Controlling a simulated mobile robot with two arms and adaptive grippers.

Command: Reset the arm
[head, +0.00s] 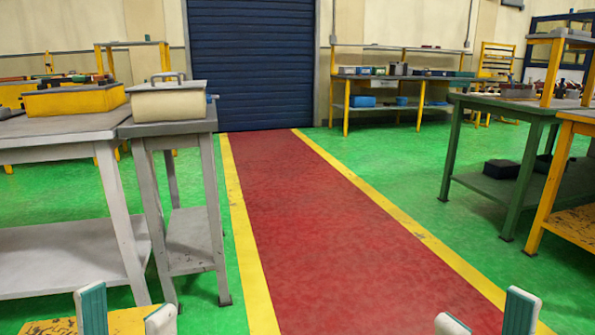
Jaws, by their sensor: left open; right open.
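My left gripper (125,316) shows at the bottom left edge, its two pale fingers with teal pads apart and nothing visible between them. My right gripper (486,320) shows at the bottom right edge, its fingers also apart and nothing visible between them. Only the upper parts of the fingers are in view; both arms are out of the picture. Both grippers are in the near foreground, apart from the tables.
A red walkway (335,225) with yellow borders runs clear to a blue shutter (252,65). Grey tables (60,130) stand left, with a cream box (168,102) and a yellow tray (75,101). A green table (510,105) stands right. A yellow surface (60,326) lies near my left gripper.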

